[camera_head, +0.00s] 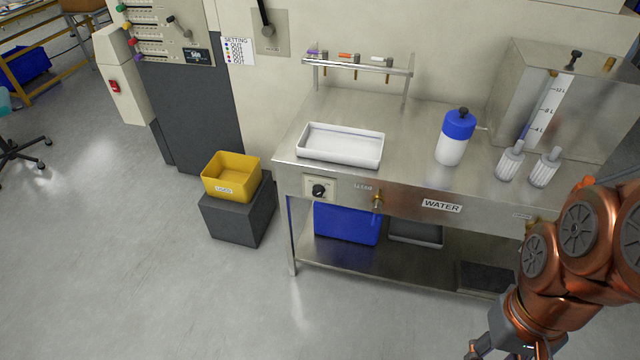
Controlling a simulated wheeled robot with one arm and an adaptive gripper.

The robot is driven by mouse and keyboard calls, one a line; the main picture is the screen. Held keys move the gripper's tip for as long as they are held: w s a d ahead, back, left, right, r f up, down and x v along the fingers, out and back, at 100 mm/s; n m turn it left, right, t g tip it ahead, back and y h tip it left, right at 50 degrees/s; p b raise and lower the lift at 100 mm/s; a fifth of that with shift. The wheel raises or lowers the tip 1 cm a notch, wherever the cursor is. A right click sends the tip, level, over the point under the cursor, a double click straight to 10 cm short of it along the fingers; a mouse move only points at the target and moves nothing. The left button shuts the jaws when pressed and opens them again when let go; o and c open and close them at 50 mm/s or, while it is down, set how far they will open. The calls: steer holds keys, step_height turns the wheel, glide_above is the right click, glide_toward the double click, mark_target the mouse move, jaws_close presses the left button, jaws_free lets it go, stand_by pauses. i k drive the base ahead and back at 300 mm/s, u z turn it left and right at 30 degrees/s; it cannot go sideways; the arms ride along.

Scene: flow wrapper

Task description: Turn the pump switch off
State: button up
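A black rotary knob (319,190) sits on a pale plate on the front of the steel table, left of centre. It looks like the pump switch, but I cannot read a label that says so. Its exact setting is too small to tell. My gripper (492,346) is at the bottom edge, right of centre, partly cut off by the frame. It is well below and right of the knob and touches nothing that I can see. Its fingertips are not clear enough to show whether it is open or shut.
The steel table (290,160) carries a white tray (340,158), a blue-capped bottle (455,138) and a metal tank (510,90). A yellow bin (231,190) stands left. The floor in front is clear.

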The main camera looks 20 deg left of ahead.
mark_target(318, 191)
steer(key=k, duration=1.25)
steer(key=u, duration=0.85)
steer(key=i, duration=0.95)
steer(key=u, duration=0.5)
